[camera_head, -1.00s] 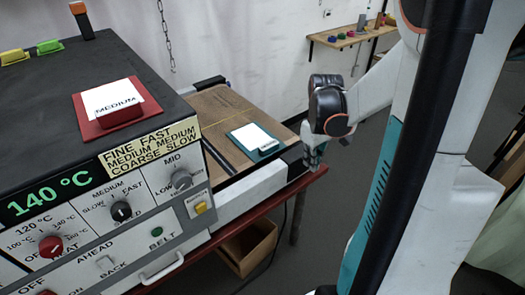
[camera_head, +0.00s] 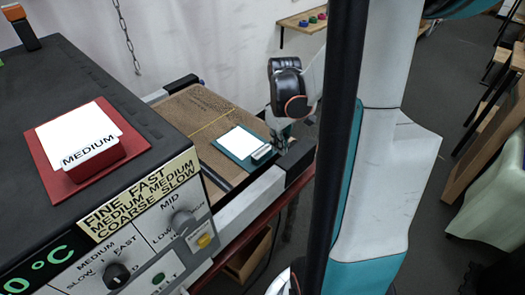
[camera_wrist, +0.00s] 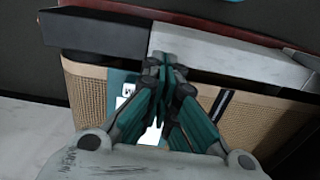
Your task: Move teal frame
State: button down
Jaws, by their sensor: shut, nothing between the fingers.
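My gripper (camera_head: 281,140) is just right of the frame's clip end, over the belt's near edge. In the wrist view my gripper (camera_wrist: 166,66) has its fingers together and empty. It hides much of the teal frame (camera_wrist: 119,78), whose teal edge and white sheet show behind the fingers. I cannot tell whether the fingertips touch the frame.
A red frame (camera_head: 47,155) with a white sheet and a block marked MEDIUM lies on the black machine top (camera_head: 60,75). The belt (camera_head: 185,104) has a raised pale side rail (camera_head: 243,204). A wall shelf (camera_head: 292,21) holds small coloured items. Stools stand at the right.

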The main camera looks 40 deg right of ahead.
aim_at(236, 140)
notch_tip(236, 140, down, 10)
jog(key=b, duration=0.3)
jog(key=shift+s+r+b, duration=0.1)
jog(key=shift+b, duration=0.2)
jog(key=w, duration=0.3)
jog(key=shift+a+b, duration=0.1)
jog(key=shift+b, duration=0.2)
jog(key=shift+w, duration=0.5)
jog(key=w, duration=1.8)
jog(key=shift+w+a, duration=0.1)
jog(key=shift+a, duration=0.25)
